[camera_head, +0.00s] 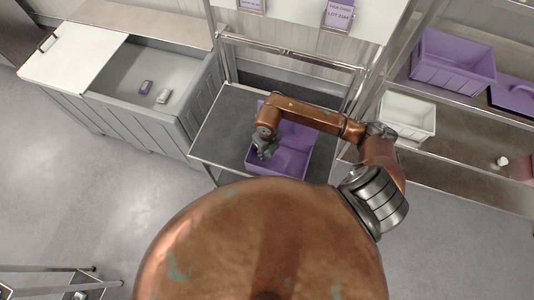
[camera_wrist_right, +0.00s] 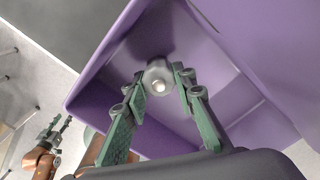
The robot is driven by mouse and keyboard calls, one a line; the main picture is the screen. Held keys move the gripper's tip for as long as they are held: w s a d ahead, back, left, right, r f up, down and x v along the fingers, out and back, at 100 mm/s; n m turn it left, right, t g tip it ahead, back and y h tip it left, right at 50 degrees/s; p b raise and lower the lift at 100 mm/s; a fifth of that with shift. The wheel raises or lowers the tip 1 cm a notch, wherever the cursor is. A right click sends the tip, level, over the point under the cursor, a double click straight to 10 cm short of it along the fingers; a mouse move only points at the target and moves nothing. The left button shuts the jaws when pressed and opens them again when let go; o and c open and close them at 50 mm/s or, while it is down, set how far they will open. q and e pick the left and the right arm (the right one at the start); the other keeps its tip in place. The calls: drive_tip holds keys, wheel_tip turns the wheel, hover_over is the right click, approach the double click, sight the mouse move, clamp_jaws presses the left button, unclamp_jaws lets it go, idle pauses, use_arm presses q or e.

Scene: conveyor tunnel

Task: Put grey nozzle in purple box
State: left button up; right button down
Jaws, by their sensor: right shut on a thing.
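The purple box (camera_head: 292,160) stands open on the dark shelf of the metal rack in the middle of the head view. It fills much of the right wrist view (camera_wrist_right: 97,82). My right gripper (camera_head: 265,150) points down into the box opening. In the wrist view my right gripper (camera_wrist_right: 160,80) is shut on the grey nozzle (camera_wrist_right: 157,68), held between its fingertips with the box interior behind it. I cannot tell whether the nozzle touches the box floor. My left gripper (camera_wrist_right: 58,126) shows small at the lower left of the wrist view, fingers apart and empty.
Right shelves hold another purple box (camera_head: 452,75) and a white box (camera_head: 407,112). Rack posts flank my right arm.

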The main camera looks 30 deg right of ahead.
sight(267, 153)
drive_tip(key=shift+f, duration=0.1)
drive_tip(key=c, duration=2.1)
unclamp_jaws()
drive_tip(key=shift+f, duration=0.1)
drive_tip(key=o, duration=0.5)
drive_tip(key=shift+r, duration=0.2)
wheel_tip(267, 153, up, 12)
drive_tip(key=b, duration=0.2)
drive_tip(key=shift+b, duration=0.3)
drive_tip(key=shift+s, duration=0.1)
